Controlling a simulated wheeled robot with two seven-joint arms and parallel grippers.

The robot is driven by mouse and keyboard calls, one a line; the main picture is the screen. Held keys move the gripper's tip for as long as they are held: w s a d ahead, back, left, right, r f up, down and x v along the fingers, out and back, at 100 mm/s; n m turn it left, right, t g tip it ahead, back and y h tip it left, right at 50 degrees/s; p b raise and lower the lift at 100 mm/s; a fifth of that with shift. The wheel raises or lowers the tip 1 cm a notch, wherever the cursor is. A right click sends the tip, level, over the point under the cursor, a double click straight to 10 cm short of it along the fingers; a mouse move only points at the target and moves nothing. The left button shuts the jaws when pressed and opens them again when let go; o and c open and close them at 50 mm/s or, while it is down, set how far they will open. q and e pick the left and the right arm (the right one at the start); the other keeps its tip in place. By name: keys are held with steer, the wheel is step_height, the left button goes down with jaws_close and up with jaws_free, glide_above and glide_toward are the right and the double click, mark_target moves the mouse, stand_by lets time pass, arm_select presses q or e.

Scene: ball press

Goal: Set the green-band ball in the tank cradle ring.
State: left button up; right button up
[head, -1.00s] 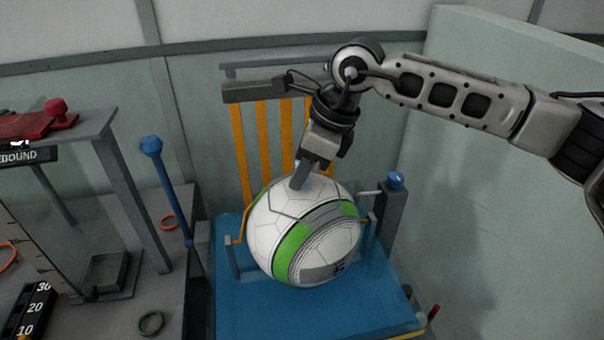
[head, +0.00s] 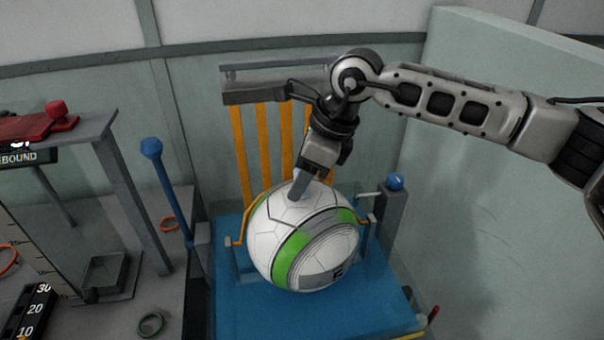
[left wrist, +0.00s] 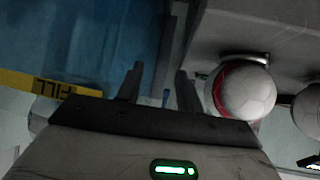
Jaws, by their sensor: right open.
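The green-band ball (head: 302,250) is white with a green and grey band. My right gripper (head: 298,190) points down at the top of the ball. It is open, and a fingertip appears to touch or overlap the ball's upper surface; I cannot tell which. My left gripper (left wrist: 158,88) shows only in the left wrist view, with its two dark fingers apart and nothing between them. I cannot make out the tank cradle ring.
Yellow slats (head: 265,150) stand behind the ball, and a blue-topped post (head: 393,215) stands at its right. A grey bench (head: 130,240) is at left. The left wrist view shows a red-band ball (left wrist: 246,92) and a yellow FILL strip (left wrist: 30,84) beside a blue surface.

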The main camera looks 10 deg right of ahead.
arm_select(q)
steer(key=shift+w+d+f+b, duration=0.15)
steer(key=shift+f+b, duration=0.3)
steer(key=shift+b, duration=0.5)
arm_select(e)
steer(key=v, duration=1.2)
arm_select(q)
steer(key=shift+f, duration=0.1)
